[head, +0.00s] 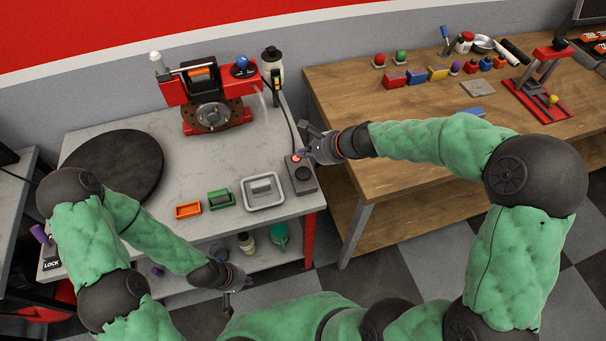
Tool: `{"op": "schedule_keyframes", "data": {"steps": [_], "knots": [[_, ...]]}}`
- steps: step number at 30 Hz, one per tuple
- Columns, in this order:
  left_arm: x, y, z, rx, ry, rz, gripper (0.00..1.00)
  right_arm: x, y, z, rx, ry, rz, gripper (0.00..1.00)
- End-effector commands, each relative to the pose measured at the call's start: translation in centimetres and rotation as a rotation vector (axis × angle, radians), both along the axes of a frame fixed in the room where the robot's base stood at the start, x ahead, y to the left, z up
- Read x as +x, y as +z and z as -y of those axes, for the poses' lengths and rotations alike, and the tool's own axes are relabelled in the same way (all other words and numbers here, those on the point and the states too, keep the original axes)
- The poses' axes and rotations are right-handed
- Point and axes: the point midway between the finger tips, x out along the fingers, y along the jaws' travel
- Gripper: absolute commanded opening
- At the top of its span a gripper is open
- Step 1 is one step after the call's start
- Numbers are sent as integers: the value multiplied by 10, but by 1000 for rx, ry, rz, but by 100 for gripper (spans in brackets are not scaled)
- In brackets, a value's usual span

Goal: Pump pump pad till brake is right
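The brake rig is a red frame with a dark brake disc (211,117) on the grey bench. The pump pad is a small grey box with a round black pad (303,174) and a lit red lamp (295,158), at the bench's right edge. My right gripper (308,146) is just above and behind the pump pad, close to the red lamp. Whether it touches the box, and how far its fingers are apart, I cannot tell. My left gripper (239,295) hangs low in front of the grey bench, empty, its fingers apart.
An orange tray (188,210), a green tray (220,199) and a light grey tray (263,205) lie along the grey bench's front. A large black disc (115,164) lies at its left. A wooden bench (400,120) with tools and blocks stands at the right.

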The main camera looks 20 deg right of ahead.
Motion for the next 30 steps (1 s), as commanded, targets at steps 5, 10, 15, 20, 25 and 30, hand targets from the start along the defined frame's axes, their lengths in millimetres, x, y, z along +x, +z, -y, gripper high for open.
{"op": "schedule_keyframes", "data": {"steps": [5, 10, 15, 20, 25, 30], "knots": [[0, -25, 0, 0, 0, 0, 0, 0, -27, 0, -1, -1, 0, 0], [0, -43, 0, 0, 0, 0, 0, 0, -47, 0, 0, -1, -1, 0], [0, -57, 0, 0, 0, 0, 0, 0, -61, 0, 1, -1, 0, 0], [0, -60, 0, 0, 0, 0, 0, 0, -65, 0, 1, -1, 0, 0], [0, -59, 0, 0, 0, 0, 0, 0, -64, 0, 0, -1, 1, 0], [0, -59, 0, 0, 0, 0, 0, 0, -64, 0, 0, -1, 1, 0]]}}
